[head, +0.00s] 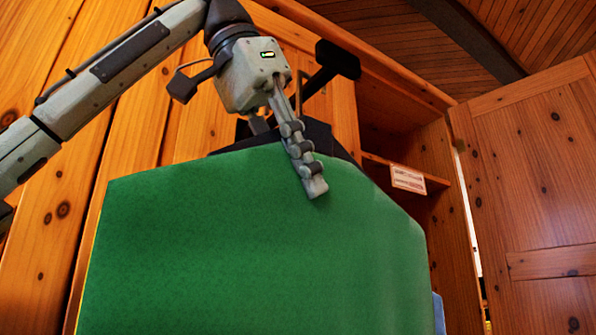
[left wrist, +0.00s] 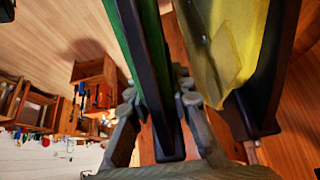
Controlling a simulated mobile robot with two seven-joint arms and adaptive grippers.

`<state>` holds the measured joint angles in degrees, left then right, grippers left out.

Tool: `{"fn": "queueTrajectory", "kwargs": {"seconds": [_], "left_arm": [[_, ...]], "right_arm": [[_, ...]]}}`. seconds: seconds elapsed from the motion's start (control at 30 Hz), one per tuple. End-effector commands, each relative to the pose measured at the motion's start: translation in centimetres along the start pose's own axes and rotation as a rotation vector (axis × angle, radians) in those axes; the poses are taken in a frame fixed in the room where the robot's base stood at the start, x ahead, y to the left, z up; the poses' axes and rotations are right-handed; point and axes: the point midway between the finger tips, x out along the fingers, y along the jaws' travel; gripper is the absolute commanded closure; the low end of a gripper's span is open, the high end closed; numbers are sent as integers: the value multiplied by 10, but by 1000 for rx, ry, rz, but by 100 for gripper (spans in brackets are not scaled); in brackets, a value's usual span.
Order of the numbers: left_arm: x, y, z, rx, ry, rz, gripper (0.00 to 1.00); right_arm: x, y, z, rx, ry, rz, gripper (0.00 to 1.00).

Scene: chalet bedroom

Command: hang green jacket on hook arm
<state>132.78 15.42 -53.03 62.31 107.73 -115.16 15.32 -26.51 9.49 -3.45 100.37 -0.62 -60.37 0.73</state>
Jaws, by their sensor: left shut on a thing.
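The green jacket (head: 250,250) fills the lower middle of the head view, hanging broad and flat. A dark hanger piece (head: 325,137) shows along its top edge. My left gripper (head: 290,155) comes down from above and is shut at the top of the jacket, one finger in front of the green cloth. In the left wrist view, the dark hanger bar (left wrist: 160,100) lies between the fingers, with the green cloth (left wrist: 122,35) beside it. A dark bar with a blunt end (head: 338,60), perhaps the hook arm, sticks out behind the gripper. My right gripper is out of view.
An open wooden wardrobe (head: 372,115) stands behind, its door (head: 525,180) swung out at right. A small label (head: 408,178) is on its shelf edge. A yellow garment (left wrist: 225,45) hangs close by in the left wrist view. A blue edge (head: 439,312) shows behind the jacket.

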Motion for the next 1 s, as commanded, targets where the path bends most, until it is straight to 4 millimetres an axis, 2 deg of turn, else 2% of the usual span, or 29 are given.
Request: {"fn": "queueTrajectory", "kwargs": {"seconds": [0.47,0.5,0.67,1.0], "left_arm": [[0,0,1,0,4,0,100],[0,0,1,0,4,0,76],[1,0,1,0,3,0,57],[-1,0,1,-2,-1,-2,56]], "right_arm": [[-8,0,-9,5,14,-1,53],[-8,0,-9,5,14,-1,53],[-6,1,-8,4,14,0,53],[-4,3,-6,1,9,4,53]]}}
